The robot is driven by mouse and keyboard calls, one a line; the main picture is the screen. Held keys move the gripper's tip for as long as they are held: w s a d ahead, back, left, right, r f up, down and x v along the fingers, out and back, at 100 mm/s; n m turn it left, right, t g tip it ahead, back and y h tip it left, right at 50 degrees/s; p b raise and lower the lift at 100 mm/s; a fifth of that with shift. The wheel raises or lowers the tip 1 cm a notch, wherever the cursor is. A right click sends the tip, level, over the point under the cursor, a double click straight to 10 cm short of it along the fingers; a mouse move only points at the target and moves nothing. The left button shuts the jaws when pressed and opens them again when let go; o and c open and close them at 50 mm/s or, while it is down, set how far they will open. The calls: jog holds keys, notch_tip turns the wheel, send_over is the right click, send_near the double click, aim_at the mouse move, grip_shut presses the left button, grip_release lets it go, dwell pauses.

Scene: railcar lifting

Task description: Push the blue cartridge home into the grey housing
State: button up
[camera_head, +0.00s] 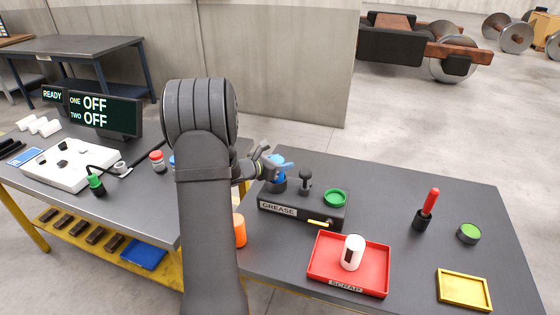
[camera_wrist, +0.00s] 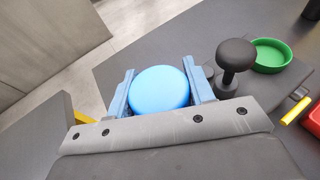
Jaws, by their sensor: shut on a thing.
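The blue cartridge (camera_wrist: 160,88) shows its round top in the wrist view, between the two fingers of my gripper (camera_wrist: 158,80), which are shut on it. In the head view the cartridge (camera_head: 277,158) is at the back left of a dark grey block labelled GREASE (camera_head: 320,218). It sits above a dark round collar (camera_head: 279,186) at that end of the block, which looks like the housing. My gripper (camera_head: 274,165) reaches it from the left. The cartridge's lower part is hidden, so I cannot tell how deep it sits.
A black knob (camera_head: 305,181), a green ring (camera_head: 335,197) and a yellow lever (camera_head: 320,222) are on the block. In front lies a red SCRAP tray (camera_head: 322,270) holding a white cylinder (camera_head: 352,252). A red-handled tool (camera_head: 427,208) stands right. The display (camera_head: 95,112) reads OFF twice.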

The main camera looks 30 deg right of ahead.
jog(key=shift+f, duration=0.1)
jog(key=o, duration=1.2)
jog(key=shift+a, duration=0.1)
jog(key=v, duration=1.7)
jog(key=shift+s, duration=0.1)
jog(key=x, duration=1.7)
